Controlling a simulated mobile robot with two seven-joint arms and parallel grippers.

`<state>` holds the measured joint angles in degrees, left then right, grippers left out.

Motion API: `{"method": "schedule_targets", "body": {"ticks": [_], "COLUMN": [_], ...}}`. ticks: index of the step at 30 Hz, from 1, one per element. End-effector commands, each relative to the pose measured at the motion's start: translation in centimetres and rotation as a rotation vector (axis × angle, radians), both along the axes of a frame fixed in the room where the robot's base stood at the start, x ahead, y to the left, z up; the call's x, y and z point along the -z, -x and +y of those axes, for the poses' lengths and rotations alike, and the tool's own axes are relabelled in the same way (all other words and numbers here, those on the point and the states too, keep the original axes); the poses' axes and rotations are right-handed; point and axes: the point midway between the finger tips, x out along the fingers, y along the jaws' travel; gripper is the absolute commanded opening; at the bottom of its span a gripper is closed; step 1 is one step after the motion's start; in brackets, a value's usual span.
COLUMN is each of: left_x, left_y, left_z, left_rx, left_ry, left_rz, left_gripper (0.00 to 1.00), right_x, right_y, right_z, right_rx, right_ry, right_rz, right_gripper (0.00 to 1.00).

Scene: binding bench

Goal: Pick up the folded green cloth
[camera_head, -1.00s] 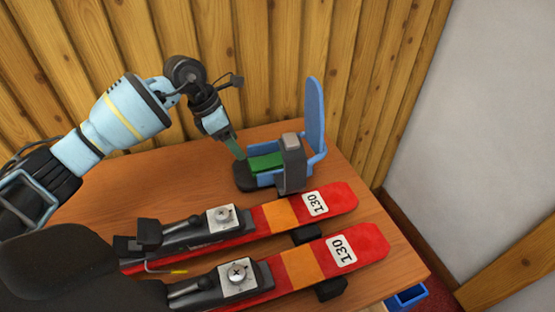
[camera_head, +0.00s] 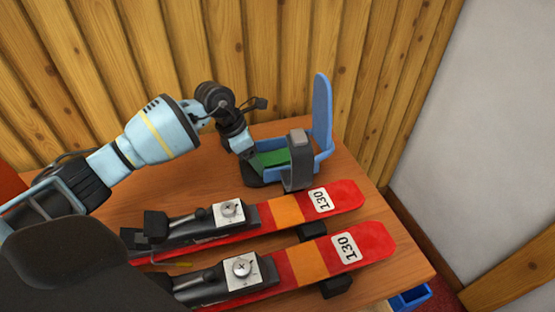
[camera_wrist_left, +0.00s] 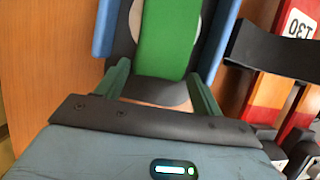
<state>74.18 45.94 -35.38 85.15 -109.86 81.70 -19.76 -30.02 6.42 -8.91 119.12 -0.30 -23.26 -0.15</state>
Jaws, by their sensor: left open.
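The folded green cloth (camera_head: 272,159) lies in the blue and black binding (camera_head: 322,120), on its base between the low blue sides. In the left wrist view the cloth (camera_wrist_left: 167,38) is a flat green strip straight ahead. My left gripper (camera_head: 255,161) is at the near-left end of the cloth, pointing down. In the left wrist view its two green fingers (camera_wrist_left: 162,90) are apart, just short of the cloth, with nothing between them but the binding's dark toe end. My right gripper is not in view.
A grey and black strap piece (camera_head: 298,165) stands up at the binding's right side, and its tall blue back rises behind. Two red and orange skis (camera_head: 285,212) marked 130 lie in front on the wooden bench (camera_head: 200,180). A blue bin (camera_head: 411,298) is below the bench's right corner.

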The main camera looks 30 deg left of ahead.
Motion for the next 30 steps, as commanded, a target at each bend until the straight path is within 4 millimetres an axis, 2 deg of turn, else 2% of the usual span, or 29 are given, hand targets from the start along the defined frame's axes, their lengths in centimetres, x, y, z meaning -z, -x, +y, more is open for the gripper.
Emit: {"method": "schedule_targets", "body": {"ticks": [6,12,20,23,30], "left_x": [0.0,0.0,-0.2,-1.1,-5.5], "left_y": [0.0,0.0,-0.1,-0.1,-0.1], "left_z": [0.0,0.0,0.0,0.0,0.0], "left_rx": [0.0,0.0,-0.001,-0.001,0.001], "left_ry": [0.0,0.0,0.0,0.0,0.0], "left_rz": [-0.001,-0.001,-0.003,-0.004,-0.007], "left_gripper": [0.66,0.4,0.39,0.39,0.39], "right_x": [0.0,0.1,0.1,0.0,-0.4], "right_y": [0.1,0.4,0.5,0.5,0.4], "right_z": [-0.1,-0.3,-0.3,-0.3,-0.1], "right_rx": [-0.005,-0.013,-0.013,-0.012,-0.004], "right_ry": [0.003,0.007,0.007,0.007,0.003], "right_rz": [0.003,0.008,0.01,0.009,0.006], "right_gripper": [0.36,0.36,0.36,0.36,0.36]}}
